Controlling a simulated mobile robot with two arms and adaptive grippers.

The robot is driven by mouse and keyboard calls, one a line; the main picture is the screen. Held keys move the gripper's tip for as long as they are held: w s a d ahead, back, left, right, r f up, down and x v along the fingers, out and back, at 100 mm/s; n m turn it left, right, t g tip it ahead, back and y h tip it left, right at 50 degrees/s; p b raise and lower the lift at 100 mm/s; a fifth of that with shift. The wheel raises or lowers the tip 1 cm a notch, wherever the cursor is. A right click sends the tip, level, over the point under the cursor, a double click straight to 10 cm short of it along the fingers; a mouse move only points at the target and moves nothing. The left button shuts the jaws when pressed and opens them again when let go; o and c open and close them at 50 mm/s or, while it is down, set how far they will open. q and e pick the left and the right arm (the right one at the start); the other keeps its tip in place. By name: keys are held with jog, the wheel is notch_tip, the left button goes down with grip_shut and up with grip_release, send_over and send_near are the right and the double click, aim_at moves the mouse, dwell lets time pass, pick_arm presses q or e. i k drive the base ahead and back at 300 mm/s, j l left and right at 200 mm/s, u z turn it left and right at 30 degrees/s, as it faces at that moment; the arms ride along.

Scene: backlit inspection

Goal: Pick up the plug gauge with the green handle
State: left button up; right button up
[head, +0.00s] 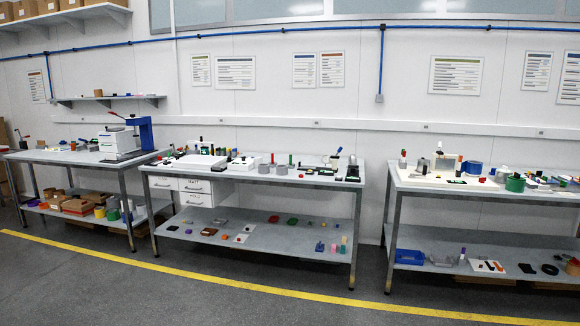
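A small upright green piece (290,159) stands on the middle bench, just right of a grey round block (281,169). It may be the green handle of the plug gauge, but it is too small to tell. A similar upright red piece (272,158) stands to its left. A larger green cylinder (515,184) is on the right bench; I cannot tell what it is. Neither of my grippers is in view.
The middle bench (240,180) is crowded along its top, with white drawers (195,192) under its left end. The left bench (60,157) and right bench (480,195) also hold many small things. Open floor lies in front, crossed by a yellow line (250,288).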

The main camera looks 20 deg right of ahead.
aim_at(291, 165)
jog(key=i+l+z, duration=0.3)
jog(key=i, duration=1)
jog(key=i+l+z, duration=0.1)
jog(key=i+z, duration=0.2)
jog(key=i, duration=1.05)
